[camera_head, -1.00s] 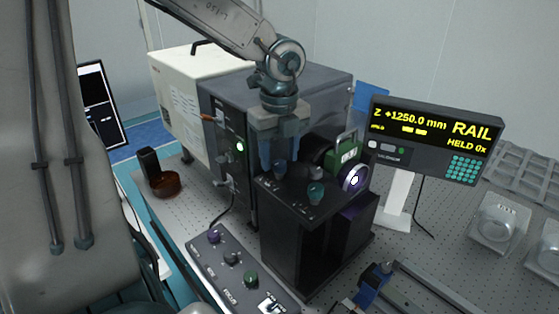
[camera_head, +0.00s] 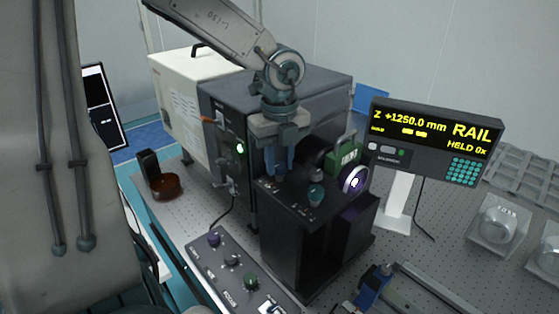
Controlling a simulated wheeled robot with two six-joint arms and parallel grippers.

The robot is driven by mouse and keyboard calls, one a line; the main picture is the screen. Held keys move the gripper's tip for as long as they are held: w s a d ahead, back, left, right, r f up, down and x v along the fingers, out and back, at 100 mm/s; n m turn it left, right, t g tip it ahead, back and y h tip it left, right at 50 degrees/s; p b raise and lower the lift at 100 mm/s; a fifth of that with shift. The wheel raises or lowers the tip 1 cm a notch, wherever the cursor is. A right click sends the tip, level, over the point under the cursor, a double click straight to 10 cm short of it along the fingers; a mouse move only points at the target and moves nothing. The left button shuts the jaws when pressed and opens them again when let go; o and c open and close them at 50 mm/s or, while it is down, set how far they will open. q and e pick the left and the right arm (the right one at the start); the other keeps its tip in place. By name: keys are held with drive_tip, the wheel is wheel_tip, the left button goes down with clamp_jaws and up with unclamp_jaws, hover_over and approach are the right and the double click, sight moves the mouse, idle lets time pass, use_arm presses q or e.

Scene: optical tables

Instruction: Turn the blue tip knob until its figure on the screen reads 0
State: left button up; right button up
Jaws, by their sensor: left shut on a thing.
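My left gripper (camera_head: 280,172) points straight down over the black stand (camera_head: 288,238) in the middle of the view. Its fingers are shut on a small dark blue knob, the blue tip knob (camera_head: 279,181), on the stand's top; the fingers hide much of it. A teal knob (camera_head: 316,195) stands to its right, clear of the fingers. My right gripper is not in view.
A green-framed part and a lit round lens (camera_head: 355,180) sit just right of the gripper. A dark grey cabinet (camera_head: 315,90) stands close behind. A control box (camera_head: 238,270) with several knobs lies in front. A brown dish (camera_head: 167,187) is at left.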

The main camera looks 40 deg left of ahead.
use_arm(q)
drive_tip(key=shift+f+m+b, duration=0.2)
drive_tip(key=shift+m+b, duration=0.3)
drive_tip(key=shift+b, duration=0.15)
drive_tip(key=shift+m+b, duration=1.1)
drive_tip(key=shift+m, duration=0.1)
drive_tip(key=shift+r+m+b, duration=0.1)
drive_tip(key=shift+m+b, duration=0.25)
drive_tip(key=shift+m, duration=1.25)
drive_tip(key=shift+r+m, duration=0.1)
drive_tip(key=shift+m, duration=1.2)
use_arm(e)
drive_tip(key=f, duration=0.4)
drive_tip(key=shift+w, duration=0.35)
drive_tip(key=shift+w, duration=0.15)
